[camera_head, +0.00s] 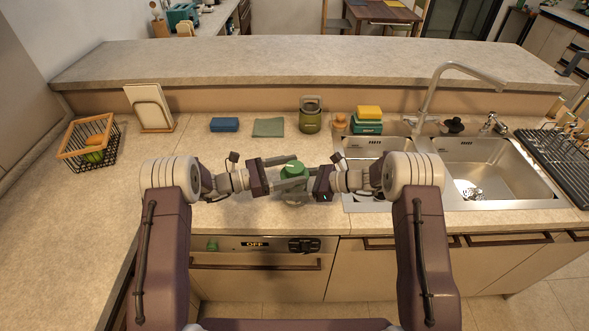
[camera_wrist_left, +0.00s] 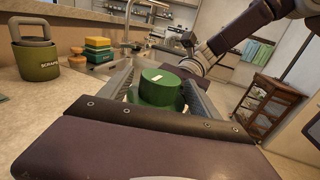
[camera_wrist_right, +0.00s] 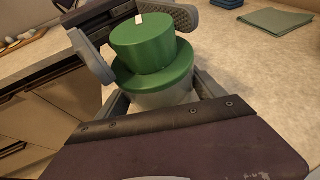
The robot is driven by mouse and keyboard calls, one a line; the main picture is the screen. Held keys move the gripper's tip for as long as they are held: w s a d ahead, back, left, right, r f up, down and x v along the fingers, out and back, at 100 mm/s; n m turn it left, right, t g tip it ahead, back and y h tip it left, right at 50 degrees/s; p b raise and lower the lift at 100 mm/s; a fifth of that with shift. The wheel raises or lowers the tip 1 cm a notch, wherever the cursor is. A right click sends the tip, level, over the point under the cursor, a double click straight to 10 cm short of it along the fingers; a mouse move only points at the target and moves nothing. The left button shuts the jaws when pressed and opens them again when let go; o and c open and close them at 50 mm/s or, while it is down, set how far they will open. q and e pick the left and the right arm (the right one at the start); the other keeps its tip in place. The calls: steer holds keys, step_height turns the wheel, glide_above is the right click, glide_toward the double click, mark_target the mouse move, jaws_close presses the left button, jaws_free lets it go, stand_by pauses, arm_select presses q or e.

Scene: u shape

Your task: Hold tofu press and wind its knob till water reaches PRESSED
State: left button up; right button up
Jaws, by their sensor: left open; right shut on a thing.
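The tofu press has a green knob (camera_head: 293,168) on a wider green lid (camera_wrist_right: 155,72) and a pale, partly see-through body (camera_wrist_right: 165,96). It stands upright on the counter in front of me. My right gripper (camera_head: 312,184) is shut on the press body from the right. My left gripper (camera_head: 282,172) is open, with its fingers on either side of the knob, which also shows in the left wrist view (camera_wrist_left: 160,88). A small white mark is on the knob's top. The water level and any PRESSED mark are hidden.
The double sink (camera_head: 492,172) is at right, a wire basket (camera_head: 76,156) at left. Counter left of the press is clear.

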arm_select(q)
steer(key=shift+w+d, duration=0.15)
steer(key=shift+d, duration=0.3)
steer(key=c, duration=1.4)
steer(key=shift+o, duration=0.2)
steer(key=shift+w+m+g+h, duration=0.15)
steer(key=shift+m+g, duration=0.9)
steer(key=shift+g, duration=0.6)
steer(key=shift+m+g+h, duration=0.15)
steer(key=shift+m+g, duration=0.9)
steer(key=shift+g, duration=0.6)
steer(key=shift+m+g, duration=0.3)
steer(key=shift+g, duration=0.2)
steer(key=o, duration=1.4)
steer(key=shift+c, duration=0.2)
